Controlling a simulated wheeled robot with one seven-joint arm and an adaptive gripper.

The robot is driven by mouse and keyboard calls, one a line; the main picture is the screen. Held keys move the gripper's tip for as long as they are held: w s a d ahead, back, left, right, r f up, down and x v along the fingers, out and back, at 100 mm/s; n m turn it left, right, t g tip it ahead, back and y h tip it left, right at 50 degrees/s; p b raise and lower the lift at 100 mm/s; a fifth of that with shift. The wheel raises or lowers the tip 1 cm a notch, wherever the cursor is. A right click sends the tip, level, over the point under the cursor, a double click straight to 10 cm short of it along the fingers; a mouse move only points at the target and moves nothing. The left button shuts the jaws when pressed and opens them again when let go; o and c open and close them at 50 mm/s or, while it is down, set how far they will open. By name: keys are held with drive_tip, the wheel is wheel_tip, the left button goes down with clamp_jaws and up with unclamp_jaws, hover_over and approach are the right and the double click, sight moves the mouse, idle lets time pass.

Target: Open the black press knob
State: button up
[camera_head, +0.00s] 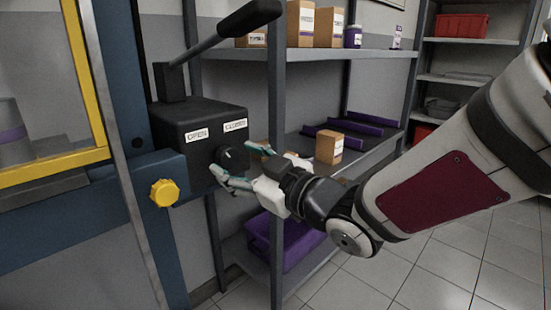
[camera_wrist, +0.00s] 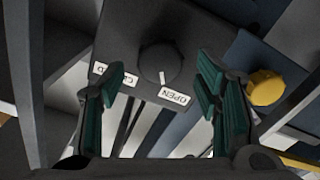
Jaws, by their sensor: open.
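The black press knob (camera_head: 230,158) is on the front of a black box (camera_head: 180,120) labelled OPEN and CLOSED. In the wrist view the round knob (camera_wrist: 160,62) shows a white pointer mark, turned towards the labels and nearer OPEN (camera_wrist: 174,96) than CLOSED. The CLOSED label is partly hidden by a finger. My gripper (camera_head: 236,166) is open in front of the knob. In the wrist view its teal-padded fingers (camera_wrist: 160,72) stand left and right of the knob with visible gaps. I cannot tell how far the fingertips are from the box face.
A black-handled lever (camera_head: 215,40) rises above the box. A yellow knob (camera_head: 164,193) sits on the blue frame at lower left, beside a yellow-edged panel (camera_head: 88,80). A grey shelf (camera_head: 330,54) with boxes stands behind my gripper. The tiled floor at right is clear.

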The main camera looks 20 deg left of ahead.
drive_tip(key=v, duration=0.9)
drive_tip(key=shift+s+d, duration=0.15)
drive_tip(key=shift+d, duration=0.2)
